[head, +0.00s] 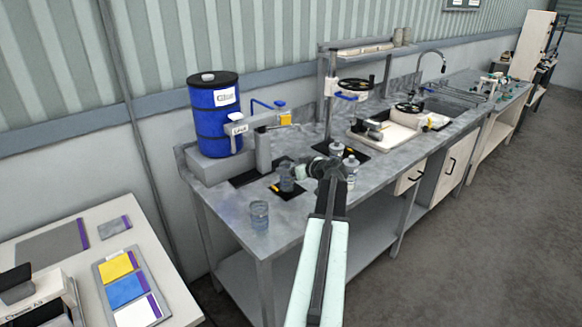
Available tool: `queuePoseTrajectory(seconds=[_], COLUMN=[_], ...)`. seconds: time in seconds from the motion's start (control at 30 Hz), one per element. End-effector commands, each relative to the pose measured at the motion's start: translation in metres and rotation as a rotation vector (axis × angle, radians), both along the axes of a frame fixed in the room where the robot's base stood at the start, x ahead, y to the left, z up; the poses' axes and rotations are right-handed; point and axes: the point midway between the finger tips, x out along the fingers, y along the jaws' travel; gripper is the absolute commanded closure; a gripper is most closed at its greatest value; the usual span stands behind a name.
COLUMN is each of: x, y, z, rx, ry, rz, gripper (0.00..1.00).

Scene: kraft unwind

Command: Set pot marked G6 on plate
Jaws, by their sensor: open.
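Two translucent grey-blue pots show in the head view. One pot (259,217) stands on the bare bench near its front left corner. The other pot (286,178) stands on or just over a small dark plate (291,192) with a yellow mark at its left. I cannot read G6 on either pot. My gripper (302,171) is at the end of my arm, pointing left, close to the right side of the second pot. It is open; its fingertips are small and partly hidden, so I cannot tell whether they touch or surround that pot.
A blue drum (212,125) and a dispenser arm (262,145) stand behind the pots. White bottles (350,169) stand close right of my gripper. A tray (385,138) lies farther right. The bench's front left area is mostly clear.

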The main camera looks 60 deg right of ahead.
Motion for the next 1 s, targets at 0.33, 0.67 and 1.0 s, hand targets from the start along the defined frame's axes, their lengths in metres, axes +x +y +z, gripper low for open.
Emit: queuePoseTrajectory(seconds=[0.33,0.67,1.0], x=[-0.075,-0.099,-0.065], y=[0.026,0.032,0.060], z=[0.037,0.043,0.033], rx=[0.000,0.000,0.042], ry=[0.000,0.000,0.030], rz=[-0.002,-0.002,0.053], gripper=[0.28,0.28,0.28])
